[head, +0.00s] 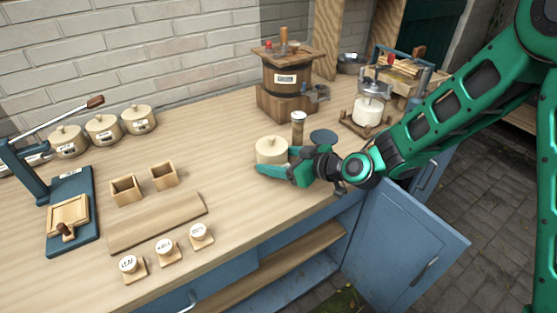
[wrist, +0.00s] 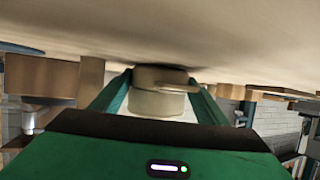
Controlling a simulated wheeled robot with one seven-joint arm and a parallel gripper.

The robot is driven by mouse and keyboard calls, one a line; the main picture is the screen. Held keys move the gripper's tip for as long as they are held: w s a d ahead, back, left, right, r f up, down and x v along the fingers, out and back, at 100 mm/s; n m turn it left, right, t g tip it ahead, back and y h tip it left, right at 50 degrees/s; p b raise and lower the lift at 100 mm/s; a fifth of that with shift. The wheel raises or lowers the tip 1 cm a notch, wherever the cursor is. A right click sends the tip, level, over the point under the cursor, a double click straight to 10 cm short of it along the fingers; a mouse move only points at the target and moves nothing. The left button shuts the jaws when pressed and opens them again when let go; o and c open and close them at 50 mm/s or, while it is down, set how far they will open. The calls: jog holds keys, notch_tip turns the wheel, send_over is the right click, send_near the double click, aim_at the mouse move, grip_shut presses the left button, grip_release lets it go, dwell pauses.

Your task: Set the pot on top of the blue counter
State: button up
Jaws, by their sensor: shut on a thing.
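A cream pot (head: 271,151) with a round lid is at the front right part of the wooden top of the blue counter (head: 225,195). My gripper (head: 272,162) reaches in from the right, low over the top, and is shut on the pot. In the wrist view the pot (wrist: 158,100) is between the two green fingers (wrist: 160,92), close against the pale counter surface with a dark shadow beside it. I cannot tell whether its base touches the surface. The far finger is mostly hidden in the head view.
A wooden churn (head: 286,82) and a lantern-like jar (head: 369,106) stand farther back. A blue cabinet door (head: 405,245) hangs open below my arm. Bare top lies left of the pot.

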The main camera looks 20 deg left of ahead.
dwell(0.3)
jog(key=o, duration=1)
jog(key=shift+f, duration=0.1)
jog(key=shift+o, duration=0.2)
jog(key=v, duration=1.2)
